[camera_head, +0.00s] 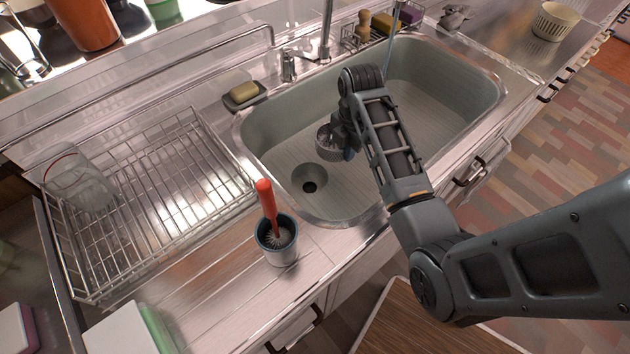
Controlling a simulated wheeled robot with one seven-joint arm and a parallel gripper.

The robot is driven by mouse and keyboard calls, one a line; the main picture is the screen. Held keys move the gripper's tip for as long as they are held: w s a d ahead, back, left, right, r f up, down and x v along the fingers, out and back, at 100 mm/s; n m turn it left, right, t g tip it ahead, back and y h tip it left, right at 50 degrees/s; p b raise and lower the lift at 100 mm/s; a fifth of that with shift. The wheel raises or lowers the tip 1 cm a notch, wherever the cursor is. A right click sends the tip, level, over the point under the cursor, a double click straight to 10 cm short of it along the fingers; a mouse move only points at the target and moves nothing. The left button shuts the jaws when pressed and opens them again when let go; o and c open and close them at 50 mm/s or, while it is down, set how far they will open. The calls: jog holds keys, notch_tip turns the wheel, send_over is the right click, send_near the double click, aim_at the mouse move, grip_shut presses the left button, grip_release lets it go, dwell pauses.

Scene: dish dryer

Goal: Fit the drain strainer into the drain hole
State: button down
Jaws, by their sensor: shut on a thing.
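The drain strainer (327,145) is a small silver mesh basket in the sink, up and to the right of the drain hole. My gripper (344,142) is shut on the strainer's right side, with the fingers partly hidden by my wrist and forearm. The drain hole (309,185) is a dark round opening in a recessed ring in the sink floor, near the sink's lower left. The strainer is apart from the hole in the picture; its exact height above the sink floor is hard to tell. The sink (440,115) is a grey-green rectangular basin.
A wire dish rack (150,205) holding a glass jar (78,185) stands left of the sink. A cup (278,250) with a red-handled brush (267,205) stands by the near-left sink edge. A soap dish (245,96) and faucet (327,35) line the back. The sink's right half is clear.

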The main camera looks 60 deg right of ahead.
aim_at(323, 151)
jog(key=shift+w+a+f, duration=0.65)
jog(key=shift+a+f, duration=0.4)
jog(key=shift+f, duration=0.35)
jog(key=shift+w+a+f, duration=0.6)
jog(key=shift+a+f, duration=0.4)
jog(key=shift+f, duration=0.4)
jog(key=shift+w+a+f, duration=0.65)
jog(key=shift+a+f, duration=0.4)
jog(key=shift+f, duration=0.35)
jog(key=shift+f, duration=0.45)
jog(key=shift+f, duration=0.15)
jog(key=c, duration=1.2)
grip_release()
jog(key=r, duration=0.9)
jog(key=r+p, duration=0.1)
jog(key=r, duration=0.3)
jog(key=shift+s+r, duration=0.15)
jog(key=shift+s, duration=0.15)
